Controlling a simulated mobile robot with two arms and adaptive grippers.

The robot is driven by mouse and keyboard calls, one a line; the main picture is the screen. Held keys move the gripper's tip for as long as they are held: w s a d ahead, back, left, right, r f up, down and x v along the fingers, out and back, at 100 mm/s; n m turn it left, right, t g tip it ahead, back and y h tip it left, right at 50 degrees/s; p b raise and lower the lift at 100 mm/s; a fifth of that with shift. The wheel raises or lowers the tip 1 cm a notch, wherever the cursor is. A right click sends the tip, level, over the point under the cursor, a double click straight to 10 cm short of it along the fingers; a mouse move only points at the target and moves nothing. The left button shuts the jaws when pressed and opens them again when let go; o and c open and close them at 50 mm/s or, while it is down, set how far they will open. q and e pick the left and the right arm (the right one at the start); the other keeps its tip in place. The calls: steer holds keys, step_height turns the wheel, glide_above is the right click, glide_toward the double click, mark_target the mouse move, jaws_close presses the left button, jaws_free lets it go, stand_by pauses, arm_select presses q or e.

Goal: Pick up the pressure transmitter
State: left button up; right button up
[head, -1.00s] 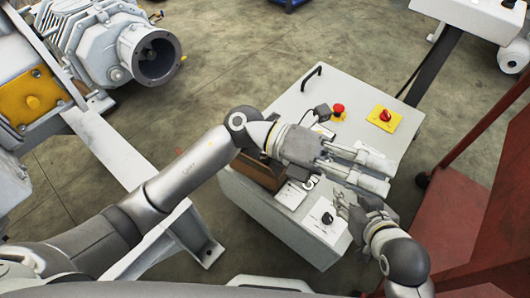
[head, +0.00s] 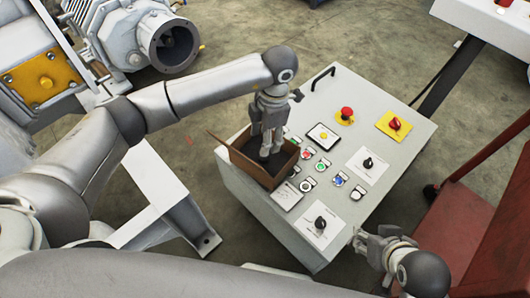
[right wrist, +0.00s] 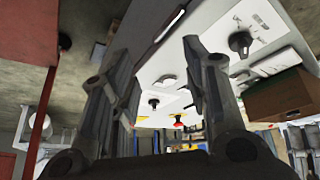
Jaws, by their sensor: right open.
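I cannot make out a pressure transmitter in either view. An open brown cardboard box (head: 250,170) sits on the left part of the grey control cabinet; it also shows at the right in the right wrist view (right wrist: 282,97). My left gripper (head: 271,152) points down at the box opening, its fingertips at or inside it. Whether it is open or holds something I cannot tell, and the box's inside is mostly hidden. My right gripper (head: 364,236) is open and empty beside the cabinet's lower right edge. Its two spread fingers fill the right wrist view (right wrist: 157,55).
The cabinet top (head: 345,100) carries several buttons, black knobs and a red emergency stop (head: 347,114). A red frame (head: 480,205) stands at the right. A grey vacuum pump (head: 135,35) and a white beam (head: 160,190) are at the left. Floor shows behind the cabinet.

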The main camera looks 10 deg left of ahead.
arm_select(q)
step_height(320, 180, down, 5)
steer(key=shift+a+r+b, duration=0.1)
steer(key=shift+b, duration=0.55)
steer(key=shift+f, duration=0.3)
arm_select(e)
steer(key=w+a+r+t+y, duration=0.1)
steer(key=w+a+r+t, duration=0.1)
steer(key=w, duration=0.4)
steer(key=shift+w+r+t, duration=0.25)
steer(key=shift+r+t, duration=0.5)
steer(key=shift+t, duration=0.15)
arm_select(q)
jaws_close()
